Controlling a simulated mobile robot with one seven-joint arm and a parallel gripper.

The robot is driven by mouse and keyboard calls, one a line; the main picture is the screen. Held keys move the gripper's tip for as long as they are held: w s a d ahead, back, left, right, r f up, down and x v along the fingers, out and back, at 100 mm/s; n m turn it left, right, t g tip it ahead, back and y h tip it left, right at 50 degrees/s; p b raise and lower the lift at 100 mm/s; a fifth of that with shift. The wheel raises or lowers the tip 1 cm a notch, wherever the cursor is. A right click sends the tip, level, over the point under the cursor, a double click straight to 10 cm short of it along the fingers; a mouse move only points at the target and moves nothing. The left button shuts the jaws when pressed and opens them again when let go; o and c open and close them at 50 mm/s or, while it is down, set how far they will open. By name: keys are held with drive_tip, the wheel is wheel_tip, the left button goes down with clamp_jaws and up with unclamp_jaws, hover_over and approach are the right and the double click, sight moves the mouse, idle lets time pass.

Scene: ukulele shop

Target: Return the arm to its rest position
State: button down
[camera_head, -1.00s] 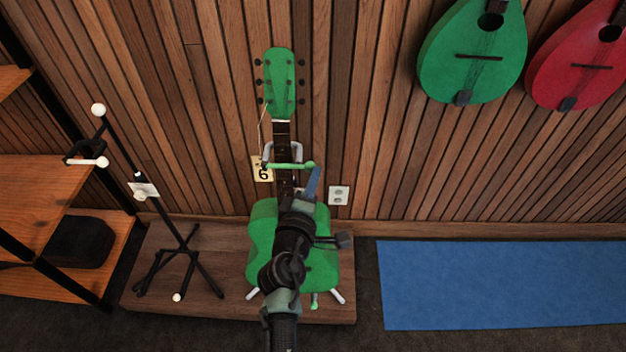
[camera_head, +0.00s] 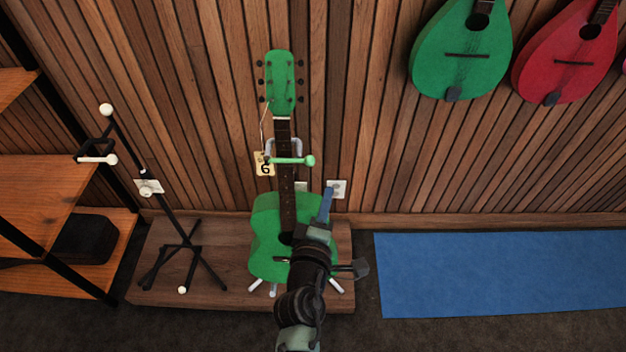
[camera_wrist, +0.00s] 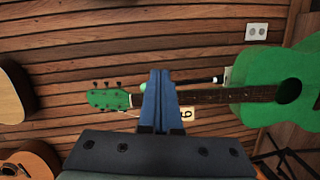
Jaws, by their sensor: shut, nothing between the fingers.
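My gripper (camera_head: 327,195) has blue fingers that are pressed together and empty. In the head view it is in front of the right side of the green ukulele (camera_head: 265,240), and my arm hides part of the body. In the wrist view the shut fingers (camera_wrist: 158,85) point up the picture, in front of the instrument's neck, while the green body (camera_wrist: 265,90) lies to the right. The ukulele stands upright on a stand with a green yoke bar (camera_head: 292,160) across its neck. A tag marked 6 (camera_head: 264,165) hangs beside the neck.
An empty black stand (camera_head: 178,225) shares the low wooden platform (camera_head: 225,285). Wooden shelves (camera_head: 65,185) are at left. A green (camera_head: 462,50) and a red instrument (camera_head: 565,55) hang on the wall at right. A blue mat (camera_head: 490,275) lies on clear floor.

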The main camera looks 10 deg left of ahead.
drive_tip(key=s+d, duration=0.1)
drive_tip(key=s+d+p, duration=0.1)
drive_tip(key=d, duration=0.1)
drive_tip(key=shift+s+r, duration=0.35)
drive_tip(key=shift+s, duration=0.05)
drive_tip(key=w+d+r+m+t+h+p, duration=0.1)
drive_tip(key=w+d+r+m+t+p, duration=0.3)
drive_tip(key=r, duration=1.4)
drive_tip(key=s+r+m+t+h+p, duration=0.1)
drive_tip(key=r+m, duration=0.5)
drive_tip(key=r, duration=1.1)
drive_tip(key=s+r+m+t+p, duration=0.2)
drive_tip(key=s+r, duration=0.3)
drive_tip(key=r, duration=0.6)
drive_tip(key=s+r+m+t+y+p, duration=0.1)
drive_tip(key=s+r, duration=0.4)
drive_tip(key=r, duration=0.6)
drive_tip(key=s+r+m+t+p, duration=0.2)
drive_tip(key=s+r, duration=0.4)
drive_tip(key=r, duration=0.5)
drive_tip(key=shift+r+m+t+y+p, duration=0.15)
drive_tip(key=shift+m+t+y+p, duration=0.3)
drive_tip(key=shift+m, duration=0.35)
